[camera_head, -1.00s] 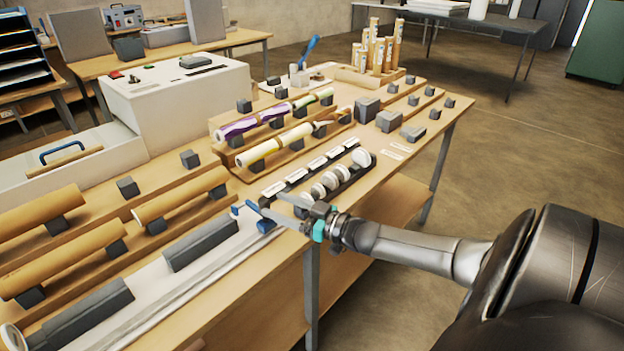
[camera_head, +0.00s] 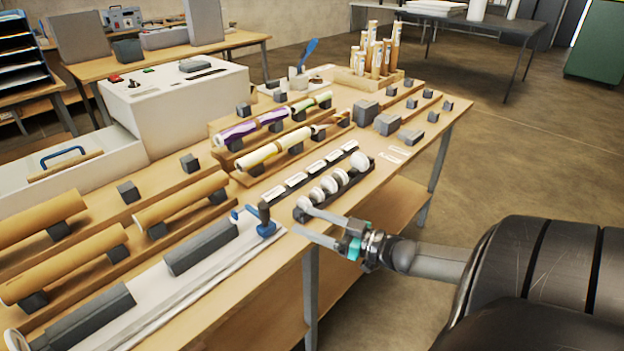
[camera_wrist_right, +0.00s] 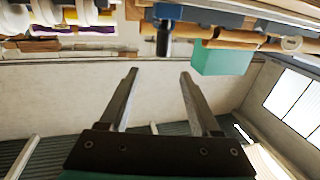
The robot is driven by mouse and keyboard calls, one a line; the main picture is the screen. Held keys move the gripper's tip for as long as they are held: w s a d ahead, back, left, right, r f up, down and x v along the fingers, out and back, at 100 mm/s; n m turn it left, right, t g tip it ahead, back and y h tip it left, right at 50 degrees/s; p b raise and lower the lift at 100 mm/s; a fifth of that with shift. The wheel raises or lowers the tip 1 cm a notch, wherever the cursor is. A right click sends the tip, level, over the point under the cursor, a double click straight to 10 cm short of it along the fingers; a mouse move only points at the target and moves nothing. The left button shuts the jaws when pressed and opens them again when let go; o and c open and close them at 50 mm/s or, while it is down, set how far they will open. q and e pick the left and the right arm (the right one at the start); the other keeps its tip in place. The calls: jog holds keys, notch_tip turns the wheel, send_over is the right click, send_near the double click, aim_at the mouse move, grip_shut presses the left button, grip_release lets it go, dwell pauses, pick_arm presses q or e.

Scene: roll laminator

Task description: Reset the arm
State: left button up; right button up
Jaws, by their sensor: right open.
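My right gripper (camera_head: 310,224) is open and empty. In the head view it is at the front edge of the workbench (camera_head: 408,192), with its two fingers pointing left. It is beside a rack of white discs (camera_head: 330,184) and to the right of a blue clamp-like part with a dark knob (camera_head: 265,224). In the right wrist view the open fingers (camera_wrist_right: 157,78) have nothing between them, and the bench objects show upside down along the top. My left gripper is not in view.
Brown rolls (camera_head: 182,198) lie on wooden racks at the left. A white machine (camera_head: 178,100) stands behind. Patterned rolls (camera_head: 270,152) lie mid-bench.

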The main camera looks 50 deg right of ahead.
dwell(0.3)
jog(key=s+a+f+m+g+h+b, duration=0.15)
jog(key=s+f, duration=0.25)
jog(key=f, duration=0.7)
jog(key=s+d+f+g+h+b, duration=0.1)
jog(key=s+f+g+h, duration=0.3)
jog(key=f, duration=0.6)
jog(key=s+a+f+m+g+h+b, duration=0.15)
jog(key=s+f, duration=0.35)
jog(key=f, duration=0.6)
jog(key=s+a+f+n+g+y+b, duration=0.1)
jog(key=s+a+f+g, duration=0.3)
jog(key=s+a+f, duration=0.4)
jog(key=s+a+f+n+g+b, duration=0.1)
jog(key=s+a+f+g, duration=0.4)
jog(key=s+a+f, duration=0.4)
jog(key=s+a, duration=0.1)
jog(key=s, duration=0.4)
jog(key=shift+s+a+f+y+b, duration=0.15)
jog(key=shift+s+y+b, duration=0.1)
jog(key=shift+y+b, duration=0.15)
